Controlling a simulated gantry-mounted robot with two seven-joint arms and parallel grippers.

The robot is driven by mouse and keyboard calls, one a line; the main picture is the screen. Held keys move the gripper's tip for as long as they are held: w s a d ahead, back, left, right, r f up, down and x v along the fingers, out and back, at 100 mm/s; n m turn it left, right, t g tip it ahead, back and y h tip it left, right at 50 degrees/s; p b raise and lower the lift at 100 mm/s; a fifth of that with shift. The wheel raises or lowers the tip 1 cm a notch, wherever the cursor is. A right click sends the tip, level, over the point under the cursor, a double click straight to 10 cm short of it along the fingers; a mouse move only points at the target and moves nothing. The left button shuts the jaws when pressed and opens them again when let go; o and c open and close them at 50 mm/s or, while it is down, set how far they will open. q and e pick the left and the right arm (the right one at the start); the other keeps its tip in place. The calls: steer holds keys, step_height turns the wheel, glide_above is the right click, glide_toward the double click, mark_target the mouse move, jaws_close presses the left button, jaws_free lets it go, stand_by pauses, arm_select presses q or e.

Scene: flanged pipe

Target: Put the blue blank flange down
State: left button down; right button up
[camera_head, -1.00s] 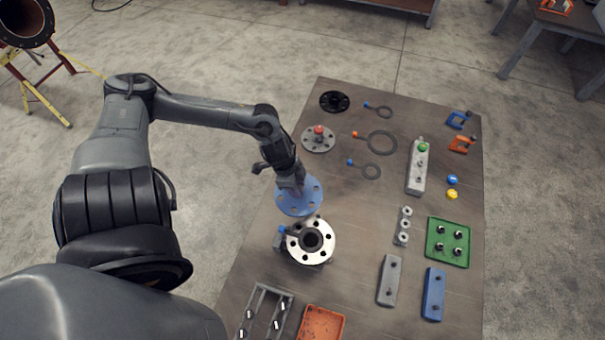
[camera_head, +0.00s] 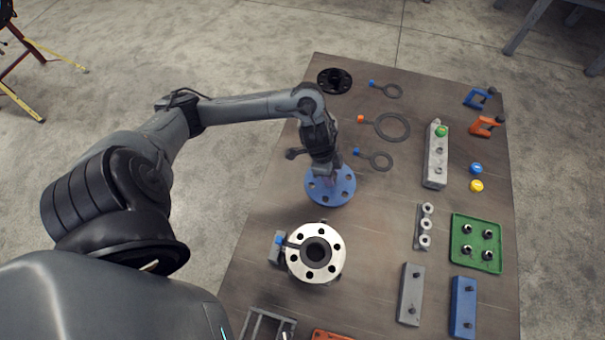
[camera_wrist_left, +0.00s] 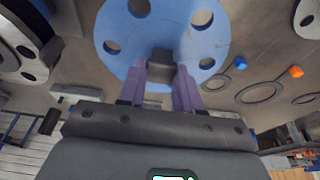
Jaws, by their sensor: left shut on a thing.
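The blue blank flange (camera_head: 342,187) is a round blue disc with bolt holes, near the left edge of the table in the head view. My left gripper (camera_head: 328,178) is over its middle. In the left wrist view the purple fingers of my left gripper (camera_wrist_left: 160,75) are shut on a dark knob at the centre of the blue flange (camera_wrist_left: 110,22). I cannot tell whether the flange touches the table. My right gripper is not in view.
The steel pipe flange (camera_head: 334,240) stands just in front of the blue flange. Ring gaskets with coloured tabs (camera_head: 407,127) and a black flange (camera_head: 335,80) lie behind. A green tray (camera_head: 457,262) is at the right. The table (camera_head: 375,215) is bare between.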

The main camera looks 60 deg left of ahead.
arm_select(q)
steer(key=s+a+f, duration=0.1)
steer(key=a+f, duration=0.1)
steer(key=a, duration=0.1)
steer(key=s+a+f, duration=0.2)
steer(key=a, duration=0.1)
steer(key=s+a+f, duration=0.1)
steer(key=a+f, duration=0.1)
steer(key=a, duration=0.1)
steer(key=shift+s+a, duration=0.2)
steer(key=shift+s, duration=0.05)
steer(key=shift+f+b, duration=0.45)
steer(key=shift+f, duration=1.6)
steer(key=shift+f, duration=0.1)
steer(key=c, duration=0.8)
jaws_free()
steer(key=p+v, duration=0.3)
steer(key=v, duration=0.9)
